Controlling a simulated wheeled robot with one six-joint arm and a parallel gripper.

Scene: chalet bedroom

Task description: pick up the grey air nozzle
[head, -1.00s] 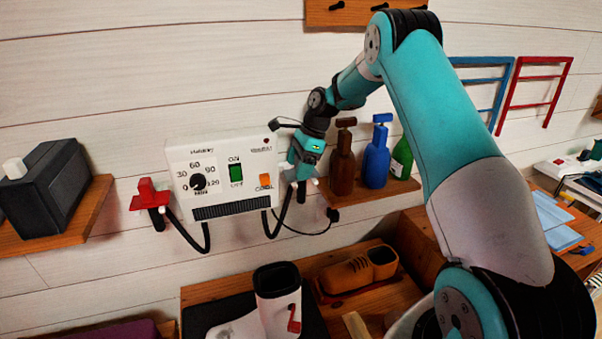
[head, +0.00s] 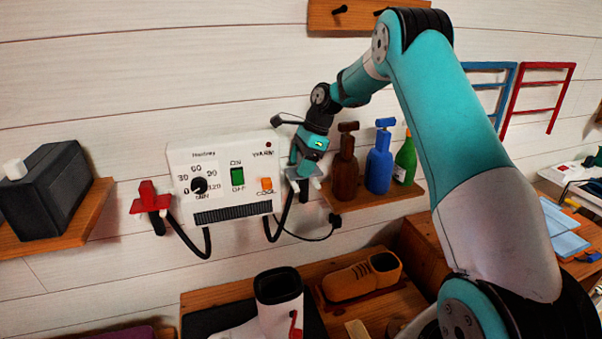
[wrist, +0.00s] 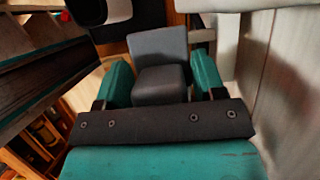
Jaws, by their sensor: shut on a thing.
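The grey air nozzle (wrist: 160,70) shows in the wrist view as a dark grey block with a raised back part, between the two teal fingers. My gripper (wrist: 160,82) is shut on it, one finger on each side. In the head view my gripper (head: 302,182) is at the right side of the white control box (head: 222,182) on the wall. The nozzle is mostly hidden there behind the gripper. I cannot tell whether it still touches its holder.
A red nozzle (head: 150,198) hangs at the box's left side. Brown (head: 345,170), blue (head: 379,165) and green bottles (head: 405,160) stand on a shelf close right of my gripper. Black hoses loop below the box.

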